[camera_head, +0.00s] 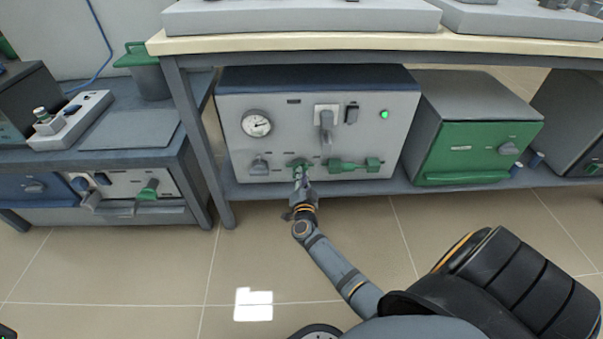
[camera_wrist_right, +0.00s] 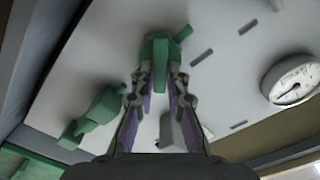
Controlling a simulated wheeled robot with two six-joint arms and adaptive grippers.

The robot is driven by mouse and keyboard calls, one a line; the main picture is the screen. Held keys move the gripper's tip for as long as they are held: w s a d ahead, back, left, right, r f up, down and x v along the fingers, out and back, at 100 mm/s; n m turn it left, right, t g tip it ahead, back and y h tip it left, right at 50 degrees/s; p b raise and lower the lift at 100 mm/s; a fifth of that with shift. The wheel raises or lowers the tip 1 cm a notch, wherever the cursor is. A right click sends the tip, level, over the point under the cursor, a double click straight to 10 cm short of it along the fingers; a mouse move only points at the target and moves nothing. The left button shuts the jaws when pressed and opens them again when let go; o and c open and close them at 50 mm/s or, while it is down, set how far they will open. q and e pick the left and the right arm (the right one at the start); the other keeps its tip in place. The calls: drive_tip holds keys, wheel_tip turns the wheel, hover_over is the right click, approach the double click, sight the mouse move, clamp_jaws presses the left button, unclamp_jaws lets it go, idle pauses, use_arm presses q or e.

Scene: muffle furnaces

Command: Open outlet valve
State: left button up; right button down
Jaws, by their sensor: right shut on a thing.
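The grey device with a gauge (camera_head: 258,124) stands on the shelf under the bench. A green valve handle (camera_head: 299,162) is low on its front panel, left of a second green handle (camera_head: 350,165). My right gripper (camera_head: 301,176) reaches up to the first handle. In the right wrist view the green valve handle (camera_wrist_right: 158,48) sits between the fingertips of my right gripper (camera_wrist_right: 160,72), which is shut on it. The second green handle (camera_wrist_right: 95,118) shows at the left there, apart from the fingers. My left gripper is not in view.
A lever on a white plate (camera_head: 326,120), a green lamp (camera_head: 384,114) and a grey knob (camera_head: 259,166) are on the same panel. A green-fronted furnace (camera_head: 466,150) stands to the right. A bench leg (camera_head: 195,140) is on the left. The floor in front is clear.

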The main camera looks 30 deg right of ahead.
drive_tip(key=shift+s+f+m, duration=0.1)
drive_tip(key=shift+f+m, duration=0.1)
drive_tip(key=shift+m, duration=2.1)
drive_tip(key=shift+f+m, duration=0.15)
drive_tip(key=shift+m, duration=2.15)
drive_tip(key=c, duration=1.3)
unclamp_jaws()
drive_tip(key=shift+d, duration=0.1)
drive_tip(key=shift+c, duration=0.2)
drive_tip(key=v, duration=1.2)
